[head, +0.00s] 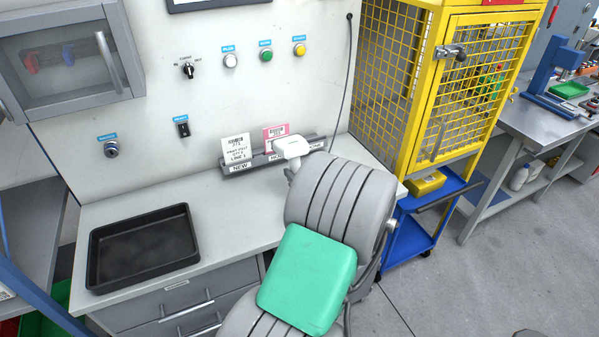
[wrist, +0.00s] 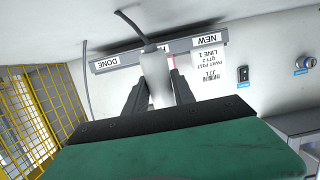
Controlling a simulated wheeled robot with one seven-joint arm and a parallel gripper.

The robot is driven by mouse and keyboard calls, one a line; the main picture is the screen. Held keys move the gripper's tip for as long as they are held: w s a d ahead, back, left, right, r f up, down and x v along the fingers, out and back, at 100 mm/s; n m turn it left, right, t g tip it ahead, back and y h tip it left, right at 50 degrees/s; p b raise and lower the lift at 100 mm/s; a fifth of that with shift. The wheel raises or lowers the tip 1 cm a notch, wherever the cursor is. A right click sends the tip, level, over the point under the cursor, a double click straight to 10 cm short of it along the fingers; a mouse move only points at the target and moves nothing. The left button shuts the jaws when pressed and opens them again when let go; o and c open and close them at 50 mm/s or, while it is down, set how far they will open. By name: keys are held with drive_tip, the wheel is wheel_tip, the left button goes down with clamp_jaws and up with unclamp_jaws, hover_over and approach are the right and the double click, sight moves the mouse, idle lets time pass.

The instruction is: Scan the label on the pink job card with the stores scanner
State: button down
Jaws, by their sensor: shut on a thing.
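The pink job card (head: 274,131) stands in the middle of the card rail (head: 313,143) at the back of the bench, its lower part covered by the scanner. The white stores scanner (head: 293,147) is held in front of the rail, just right of and below the card's label. In the wrist view my gripper (wrist: 160,85) is shut on the scanner (wrist: 157,72), with a dark finger on each side. In the head view my arm hides most of the gripper.
A white card (head: 237,149) stands in the NEW slot at left. The rail's right end reads DONE (wrist: 108,63). A dark cord (head: 347,75) hangs on the wall panel. A black tray (head: 143,246) lies on the bench at left. A yellow mesh cage (head: 400,90) stands right.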

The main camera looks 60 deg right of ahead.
drive_tip(key=shift+s+d, duration=0.3)
drive_tip(key=shift+s, duration=0.05)
drive_tip(key=shift+p+x, duration=0.3)
drive_tip(key=shift+x, duration=3.1)
drive_tip(key=shift+r, duration=0.1)
